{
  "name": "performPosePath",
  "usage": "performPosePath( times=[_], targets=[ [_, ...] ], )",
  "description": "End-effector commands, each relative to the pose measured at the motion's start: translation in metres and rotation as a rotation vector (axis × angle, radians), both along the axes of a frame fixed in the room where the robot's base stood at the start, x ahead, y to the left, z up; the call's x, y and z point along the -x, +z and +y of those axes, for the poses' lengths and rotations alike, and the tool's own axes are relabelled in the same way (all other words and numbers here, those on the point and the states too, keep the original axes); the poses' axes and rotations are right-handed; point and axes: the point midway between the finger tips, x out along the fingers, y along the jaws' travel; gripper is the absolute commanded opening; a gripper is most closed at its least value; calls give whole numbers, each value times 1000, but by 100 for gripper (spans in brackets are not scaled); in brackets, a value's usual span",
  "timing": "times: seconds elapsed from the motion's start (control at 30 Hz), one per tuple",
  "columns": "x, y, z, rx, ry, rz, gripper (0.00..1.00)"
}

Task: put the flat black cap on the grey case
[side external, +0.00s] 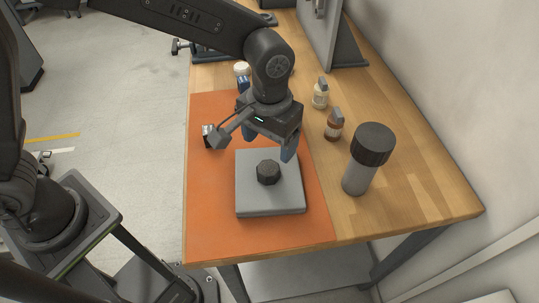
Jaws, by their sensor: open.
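The grey case (253,203) is a flat square block on the orange mat. A dark, many-sided cap-like piece (268,172) sits on its top near the middle; it looks like the flat black cap, and how it seats on the case cannot be made out. My gripper (268,143) is open and empty, with blue fingertips spread apart. It is just behind and above the dark piece in the picture, apart from it.
A grey cylinder with a wide black top (371,145) stands right of the mat. Small bottles (334,126) (320,95) stand behind it, and a white-topped one (241,70) stands behind my gripper. The orange mat (210,225) is clear at the front and left.

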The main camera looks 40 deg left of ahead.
Motion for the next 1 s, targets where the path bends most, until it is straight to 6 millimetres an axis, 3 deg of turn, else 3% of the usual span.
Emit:
performPosePath(
  times=[0.2, 0.57, 0.67, 0.77, 1.0],
  targets=[
    [0, 32, 0, 1, 0, -1, 76],
    [0, 44, 4, 3, 1, -5, 76],
    [3, 58, 20, 17, 5, -31, 76],
    [10, 81, 52, 39, 9, -83, 76],
    [57, 125, 139, 66, 10, -250, 76]
  ],
)
